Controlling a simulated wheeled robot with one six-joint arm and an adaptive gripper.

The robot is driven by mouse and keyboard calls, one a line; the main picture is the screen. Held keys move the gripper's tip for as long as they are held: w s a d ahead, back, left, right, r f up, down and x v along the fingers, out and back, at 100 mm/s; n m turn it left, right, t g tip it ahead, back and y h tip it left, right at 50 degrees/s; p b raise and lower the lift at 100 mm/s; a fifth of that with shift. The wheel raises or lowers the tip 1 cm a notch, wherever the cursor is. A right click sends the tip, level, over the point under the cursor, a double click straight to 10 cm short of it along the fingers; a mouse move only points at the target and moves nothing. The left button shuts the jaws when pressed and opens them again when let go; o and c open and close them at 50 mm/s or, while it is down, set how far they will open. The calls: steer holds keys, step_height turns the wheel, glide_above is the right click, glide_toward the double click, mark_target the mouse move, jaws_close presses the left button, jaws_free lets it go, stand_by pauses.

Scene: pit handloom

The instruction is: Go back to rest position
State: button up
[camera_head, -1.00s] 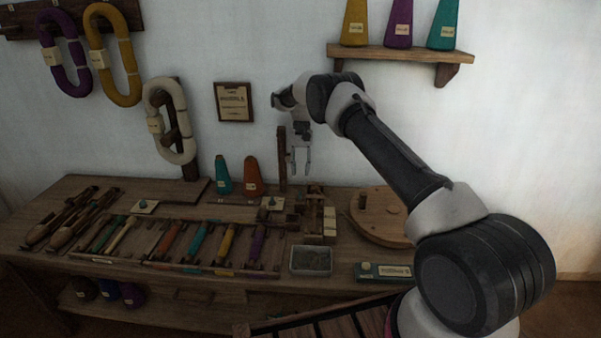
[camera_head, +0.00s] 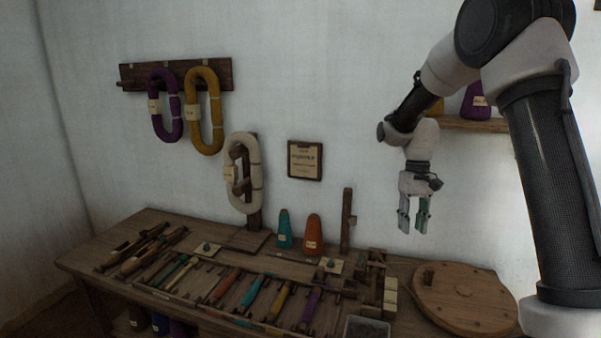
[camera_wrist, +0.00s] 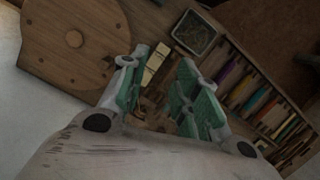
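My gripper (camera_head: 413,214) hangs in the air in front of the white wall, above the right part of the workbench (camera_head: 150,222). Its two fingers point down and stand apart with nothing between them. In the wrist view, the green-padded fingers of my gripper (camera_wrist: 158,95) are also apart and empty, with the bench below. My arm is bent and folded up at the right of the head view.
A round wooden disc (camera_head: 466,296) lies on the bench below my gripper. A post (camera_head: 346,222), teal cone (camera_head: 285,230) and orange cone (camera_head: 313,235) stand left of it. Yarn hanks (camera_head: 206,112) hang on the wall. A shelf (camera_head: 470,124) is behind my arm.

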steer(key=s+d+r+t, duration=0.2)
steer(key=s+r, duration=0.3)
steer(key=s, duration=0.4)
steer(key=s+d+r+t, duration=0.2)
steer(key=s+r, duration=0.3)
steer(key=s, duration=0.5)
steer(key=s+d+r+t, duration=0.2)
steer(key=s+r, duration=0.3)
steer(key=s, duration=0.4)
steer(key=shift+s+r+t, duration=0.15)
steer(key=shift+s+t, duration=0.25)
steer(key=shift+t, duration=0.1)
